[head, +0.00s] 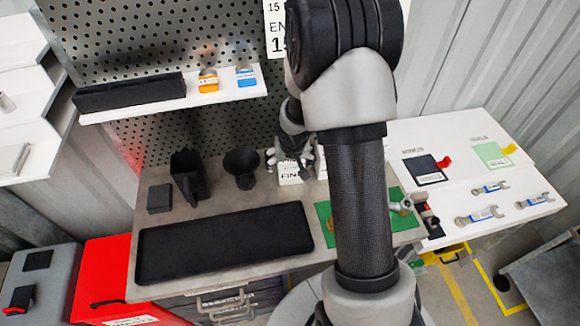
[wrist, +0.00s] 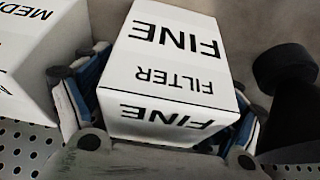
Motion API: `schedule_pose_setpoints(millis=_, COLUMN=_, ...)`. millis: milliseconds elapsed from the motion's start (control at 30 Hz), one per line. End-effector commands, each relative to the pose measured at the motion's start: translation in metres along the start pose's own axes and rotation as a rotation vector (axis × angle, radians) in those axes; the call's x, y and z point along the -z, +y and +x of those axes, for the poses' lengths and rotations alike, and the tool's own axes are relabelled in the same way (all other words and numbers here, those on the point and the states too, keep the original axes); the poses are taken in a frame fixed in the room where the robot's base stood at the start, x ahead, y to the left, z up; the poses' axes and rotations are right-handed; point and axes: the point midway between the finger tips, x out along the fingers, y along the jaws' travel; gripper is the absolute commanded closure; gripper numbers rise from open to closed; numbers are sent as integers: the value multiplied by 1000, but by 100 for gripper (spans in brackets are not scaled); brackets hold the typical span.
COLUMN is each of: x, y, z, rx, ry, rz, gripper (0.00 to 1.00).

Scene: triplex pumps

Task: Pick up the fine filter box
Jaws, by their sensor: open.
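The fine filter box (wrist: 175,65) is white with black FINE FILTER lettering, upside down in the wrist view. In the head view, the box (head: 291,178) stands at the back of the grey workbench, below the perforated panel, partly hidden by my gripper. My gripper (wrist: 160,112) is open, with its blue-and-grey fingers on the left and right sides of the box. Small gaps seem to remain; contact cannot be told. My gripper (head: 290,158) comes down over the box from above in the head view.
A white box marked MEDI (wrist: 35,50) stands close beside the left finger. A black funnel-like object (head: 241,166) and a black jug (head: 188,176) stand left of my gripper. A black tray (head: 222,243) and a green mat (head: 323,212) lie nearer the front.

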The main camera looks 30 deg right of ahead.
Motion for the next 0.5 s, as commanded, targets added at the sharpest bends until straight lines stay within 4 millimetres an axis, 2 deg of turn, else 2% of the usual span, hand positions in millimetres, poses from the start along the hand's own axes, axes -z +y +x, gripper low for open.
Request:
schedule_pose_setpoints(millis=100, x=1, y=0, z=-1, rx=0, ry=1, rz=0, gripper=16)
schedule_pose_setpoints(millis=500, x=0, y=0, z=-1, rx=0, ry=1, rz=-1, gripper=42)
